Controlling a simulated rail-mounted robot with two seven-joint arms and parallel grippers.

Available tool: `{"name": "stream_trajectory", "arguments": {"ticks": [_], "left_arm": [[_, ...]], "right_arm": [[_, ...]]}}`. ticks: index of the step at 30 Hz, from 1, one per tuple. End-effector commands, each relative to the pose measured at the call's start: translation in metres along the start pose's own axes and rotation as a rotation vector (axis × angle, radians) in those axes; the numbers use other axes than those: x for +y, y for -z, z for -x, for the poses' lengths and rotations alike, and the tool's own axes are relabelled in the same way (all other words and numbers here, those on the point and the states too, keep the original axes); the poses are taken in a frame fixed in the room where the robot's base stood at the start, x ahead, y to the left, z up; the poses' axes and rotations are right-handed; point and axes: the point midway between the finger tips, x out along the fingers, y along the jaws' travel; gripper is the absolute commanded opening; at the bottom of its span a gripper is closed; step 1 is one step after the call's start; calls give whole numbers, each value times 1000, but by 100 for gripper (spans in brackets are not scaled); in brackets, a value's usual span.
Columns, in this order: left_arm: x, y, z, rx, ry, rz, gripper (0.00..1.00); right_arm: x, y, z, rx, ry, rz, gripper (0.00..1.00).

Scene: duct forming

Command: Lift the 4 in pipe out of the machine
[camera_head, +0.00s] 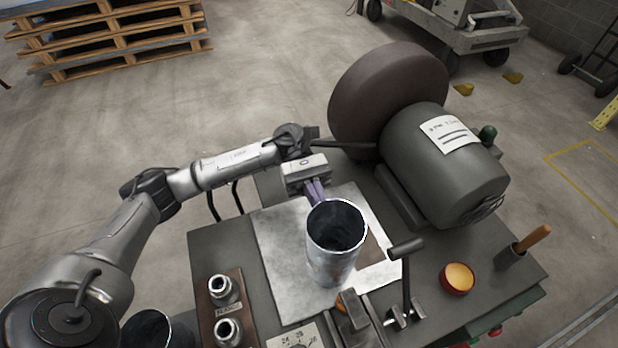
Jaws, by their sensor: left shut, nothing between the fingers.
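A grey metal pipe (333,262) with a dark open top stands upright on the machine's bright metal plate (280,255). My left gripper (317,198) comes in from the left and is at the far side of the pipe's upper rim. Its purple fingers are together, with nothing between them. The fingertips are partly hidden by the rim, and I cannot tell whether they touch the pipe. My right gripper is not in view.
A large dark wheel (385,98) and motor housing (440,170) stand behind the pipe. A lever (407,275) stands close at its right. Fittings on a brown board (210,302), an orange-filled bowl (457,279) and a wooden-handled tool (530,240) flank it.

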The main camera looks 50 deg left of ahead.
Motion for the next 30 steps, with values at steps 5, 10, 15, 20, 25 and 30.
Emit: {"name": "stream_trajectory", "arguments": {"ticks": [5,10,15,20,25,30], "left_arm": [[0,-1,26,-1,-5,0,0],[1,-1,61,-1,-6,-1,0],[1,-1,93,-1,-4,-1,0],[0,-1,115,-1,-3,-2,0],[0,0,128,-1,-2,-1,0],[0,0,133,-1,-1,-1,0]], "right_arm": [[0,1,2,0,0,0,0],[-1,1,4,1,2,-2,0],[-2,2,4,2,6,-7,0],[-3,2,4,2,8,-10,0],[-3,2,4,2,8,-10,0],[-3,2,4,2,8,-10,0]]}}
